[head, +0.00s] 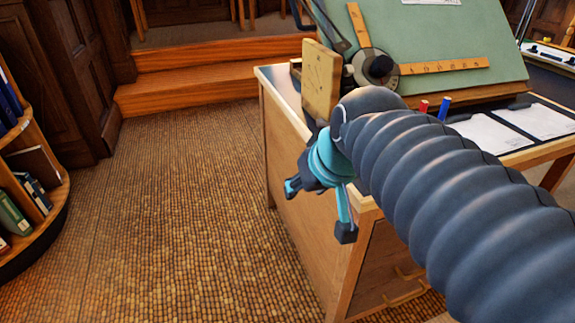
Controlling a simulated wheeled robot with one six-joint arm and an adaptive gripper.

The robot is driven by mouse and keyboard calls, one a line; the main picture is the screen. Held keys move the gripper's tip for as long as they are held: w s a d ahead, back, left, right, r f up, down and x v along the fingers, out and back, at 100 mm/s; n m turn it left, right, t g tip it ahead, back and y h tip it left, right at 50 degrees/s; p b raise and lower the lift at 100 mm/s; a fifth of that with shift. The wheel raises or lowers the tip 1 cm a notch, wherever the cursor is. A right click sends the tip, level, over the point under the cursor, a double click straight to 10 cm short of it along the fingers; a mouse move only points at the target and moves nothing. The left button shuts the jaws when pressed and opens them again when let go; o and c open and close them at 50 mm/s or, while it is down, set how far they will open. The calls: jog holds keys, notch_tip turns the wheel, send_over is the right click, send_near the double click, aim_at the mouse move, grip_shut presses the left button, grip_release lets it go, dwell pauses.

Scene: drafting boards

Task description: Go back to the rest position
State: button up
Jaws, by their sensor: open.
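My gripper (320,211) is teal and dark grey, at the end of my ribbed dark arm in the middle of the head view. Its fingers are spread apart and point down and to the left, with nothing between them. It is in front of the left side of a wooden drafting desk (315,222), near the desk's front corner in the picture. My arm comes in from the lower right and hides part of the desk top and its front.
A green drafting board (450,38) with wooden rulers (440,66) stands on the desk. Red (423,106) and blue (444,108) upright pieces and white papers (490,133) are beside my arm. A curved bookshelf (45,205) stands left. The woven floor (170,200) between is clear, up to wooden steps (190,85).

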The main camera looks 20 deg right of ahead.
dwell(0.3)
jog(key=s+f+g, duration=0.1)
jog(key=s+f, duration=0.5)
jog(key=f, duration=0.1)
jog(key=shift+a+h, duration=0.4)
jog(key=shift+a, duration=0.05)
